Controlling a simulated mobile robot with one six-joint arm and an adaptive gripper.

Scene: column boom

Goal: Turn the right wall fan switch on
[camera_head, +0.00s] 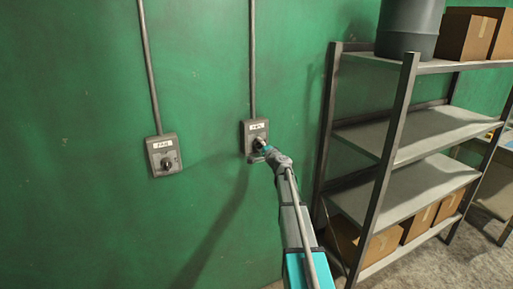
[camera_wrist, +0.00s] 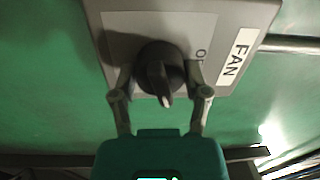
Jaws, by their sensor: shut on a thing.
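The right wall switch (camera_head: 248,128) is a grey box with a white label and a dark rotary knob, fixed on the green wall under a conduit. My gripper (camera_head: 262,148) is at its knob, covering part of it in the head view. In the wrist view the switch plate (camera_wrist: 120,35) carries a FAN label, and the black knob (camera_wrist: 158,65) sits between the two fingers of my gripper (camera_wrist: 160,80), which is shut on it. The knob's pale pointer tip faces down in that picture. Lettering beside the knob is partly hidden by a finger.
A similar left switch (camera_head: 163,155) with a dark knob is on the wall to the left. A metal shelf (camera_head: 420,122) with cardboard boxes (camera_head: 385,243) and a grey drum (camera_head: 408,30) stands close to the right of my arm. The wall below the switches is clear.

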